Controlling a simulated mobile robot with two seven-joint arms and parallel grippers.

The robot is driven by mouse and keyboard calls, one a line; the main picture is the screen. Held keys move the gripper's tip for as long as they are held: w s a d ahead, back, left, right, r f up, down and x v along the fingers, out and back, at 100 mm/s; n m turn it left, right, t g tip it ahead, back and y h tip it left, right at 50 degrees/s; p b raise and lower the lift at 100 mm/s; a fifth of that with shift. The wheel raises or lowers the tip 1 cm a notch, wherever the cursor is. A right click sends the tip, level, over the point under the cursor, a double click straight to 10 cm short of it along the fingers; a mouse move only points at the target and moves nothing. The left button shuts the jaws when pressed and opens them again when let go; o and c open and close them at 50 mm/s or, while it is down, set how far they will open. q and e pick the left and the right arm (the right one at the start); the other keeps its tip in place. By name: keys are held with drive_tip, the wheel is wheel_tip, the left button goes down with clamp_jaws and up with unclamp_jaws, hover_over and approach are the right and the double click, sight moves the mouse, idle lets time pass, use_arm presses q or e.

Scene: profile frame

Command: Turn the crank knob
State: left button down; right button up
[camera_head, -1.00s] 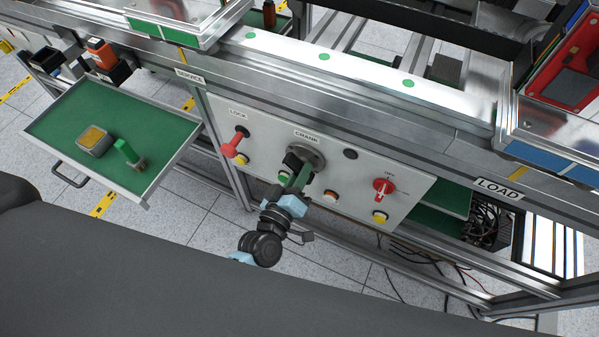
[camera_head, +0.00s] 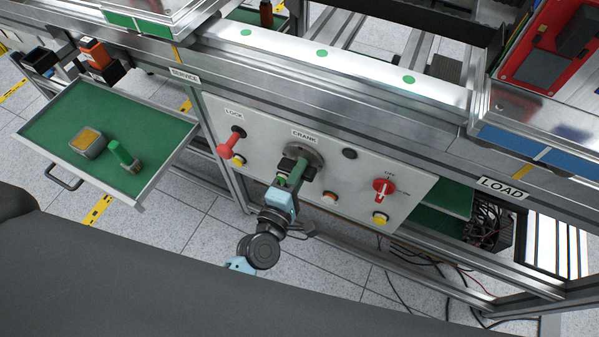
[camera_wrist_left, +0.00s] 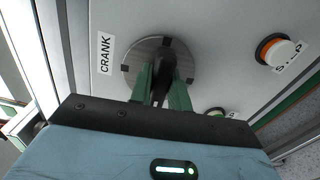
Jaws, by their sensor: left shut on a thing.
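The crank (camera_head: 315,156) is a round grey metal disc with a black arm and knob, on a pale panel under the label CRANK. In the left wrist view, the dark knob (camera_wrist_left: 166,66) shows between the green fingers, in front of the disc. My left gripper (camera_head: 293,172), light blue with green fingers, is shut on the knob from the front. The fingers hide part of the knob. My right gripper is not in view.
A red LOCK handle (camera_head: 231,143) is left of the crank; a red rotary switch (camera_head: 383,188) and an orange button (camera_head: 330,197) are right. An open green drawer (camera_head: 60,122) juts out at left. Above, framed platforms (camera_head: 500,112) sit along the rail (camera_head: 360,66).

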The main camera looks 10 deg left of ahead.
use_arm(q)
drive_tip(key=shift+n, duration=0.5)
drive_tip(key=c, duration=1.3)
unclamp_jaws()
drive_tip(key=shift+s+a, duration=0.25)
drive_tip(key=shift+s, duration=1.05)
drive_tip(key=shift+s+a, duration=0.25)
drive_tip(key=shift+s, duration=1)
drive_tip(key=shift+s+a, duration=0.25)
drive_tip(key=shift+s, duration=1.05)
